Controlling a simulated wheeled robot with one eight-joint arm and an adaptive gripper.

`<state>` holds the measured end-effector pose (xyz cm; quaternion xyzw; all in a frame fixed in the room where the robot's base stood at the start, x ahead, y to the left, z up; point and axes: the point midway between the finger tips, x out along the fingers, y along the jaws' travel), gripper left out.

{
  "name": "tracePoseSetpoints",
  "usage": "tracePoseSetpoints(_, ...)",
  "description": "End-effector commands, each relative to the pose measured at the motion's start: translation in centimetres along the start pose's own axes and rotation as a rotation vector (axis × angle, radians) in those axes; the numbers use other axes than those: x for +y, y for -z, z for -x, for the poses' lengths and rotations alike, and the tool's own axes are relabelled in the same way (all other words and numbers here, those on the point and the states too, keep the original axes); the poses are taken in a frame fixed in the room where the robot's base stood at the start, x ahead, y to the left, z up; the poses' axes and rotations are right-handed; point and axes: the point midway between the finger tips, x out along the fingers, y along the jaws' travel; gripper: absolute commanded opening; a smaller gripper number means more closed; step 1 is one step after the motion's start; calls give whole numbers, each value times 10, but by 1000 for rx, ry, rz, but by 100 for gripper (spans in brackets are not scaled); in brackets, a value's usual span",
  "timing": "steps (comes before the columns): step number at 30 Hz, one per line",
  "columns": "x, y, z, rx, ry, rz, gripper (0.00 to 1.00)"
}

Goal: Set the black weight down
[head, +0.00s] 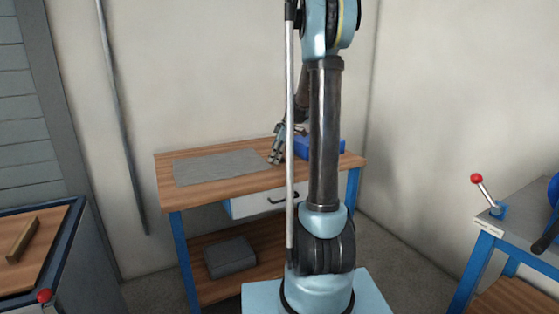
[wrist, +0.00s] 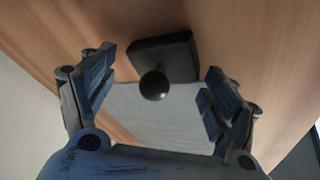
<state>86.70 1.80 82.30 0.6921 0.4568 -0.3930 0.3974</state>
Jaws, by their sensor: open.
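The black weight (wrist: 177,54) shows in the wrist view as a dark square block with a round knob toward the camera. It appears to rest on the wooden bench top, its near edge by a light grey sheet. My gripper (wrist: 158,88) is open, with one finger on each side of the knob and visible gaps to both. In the head view my gripper (head: 277,150) is low over the bench, right of the grey mat (head: 215,167). The weight cannot be made out there; my arm blocks part of that area.
A blue bin (head: 327,149) stands at the right of the wooden bench (head: 168,171), partly behind my arm. A grey box (head: 230,258) lies on the lower shelf. A red-knobbed lever (head: 485,190) stands on the right-hand table. A wooden block (head: 22,240) lies on the left cabinet.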

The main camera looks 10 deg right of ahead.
Motion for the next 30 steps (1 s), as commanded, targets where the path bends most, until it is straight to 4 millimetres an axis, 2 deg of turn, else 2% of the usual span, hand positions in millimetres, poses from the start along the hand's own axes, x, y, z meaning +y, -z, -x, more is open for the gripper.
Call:
tracePoseSetpoints(2,0,0,0,0,0,0,80)
tracePoseSetpoints(9,0,0,0,0,0,0,28)
tracePoseSetpoints(11,0,0,0,0,1,1,17)
tracePoseSetpoints(16,0,1,0,0,1,1,16)
tracePoseSetpoints(17,0,1,0,0,1,1,10)
tracePoseSetpoints(23,0,1,0,0,1,1,9)
tracePoseSetpoints(24,0,2,2,0,1,1,1)
tracePoseSetpoints(30,4,10,20,0,1,1,0)
